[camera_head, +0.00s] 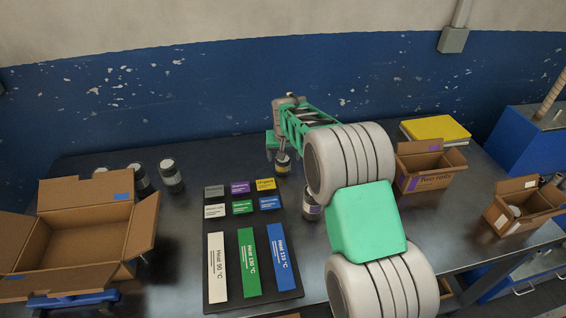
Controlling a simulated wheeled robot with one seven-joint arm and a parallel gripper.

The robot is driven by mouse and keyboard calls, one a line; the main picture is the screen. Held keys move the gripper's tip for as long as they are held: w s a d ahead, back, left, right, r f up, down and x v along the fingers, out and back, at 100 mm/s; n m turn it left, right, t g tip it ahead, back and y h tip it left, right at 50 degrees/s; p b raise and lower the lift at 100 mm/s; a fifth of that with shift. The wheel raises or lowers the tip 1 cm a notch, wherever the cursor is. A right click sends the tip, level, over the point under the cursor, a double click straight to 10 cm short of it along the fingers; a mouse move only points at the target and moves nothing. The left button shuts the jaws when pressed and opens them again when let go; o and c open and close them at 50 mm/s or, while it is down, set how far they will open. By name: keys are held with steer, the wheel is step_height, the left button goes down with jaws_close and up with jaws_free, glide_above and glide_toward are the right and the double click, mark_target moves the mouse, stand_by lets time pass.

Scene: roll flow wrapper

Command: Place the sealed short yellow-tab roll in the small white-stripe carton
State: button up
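A short dark roll with a yellow band (283,168) is at the back of the table, just beyond the label board. My gripper (282,156) is directly above it, pointing down, with its tip at the roll's top. The fingers are too small to show whether they grip it, and I cannot tell whether the roll rests on the table. The small carton with white marks (507,223) stands open at the right edge of the table. A pale round item (515,211) shows inside it.
A large open carton (125,235) with blue marks stands left. A carton with purple marks (425,182) stands right of my arm, before a yellow stack (436,129). The label board (212,303) is central. Dark rolls (171,177) stand back left; another (311,207) is partly behind my arm.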

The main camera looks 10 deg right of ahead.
mark_target(283, 163)
steer(key=x, duration=0.3)
steer(key=p+x, duration=0.1)
steer(key=x, duration=0.1)
steer(key=p+x, duration=0.1)
steer(key=x, duration=0.2)
steer(key=shift+w+f, duration=0.15)
steer(key=shift+w, duration=0.25)
steer(key=shift+c, duration=0.5)
steer(key=shift+a, duration=0.1)
jaws_close()
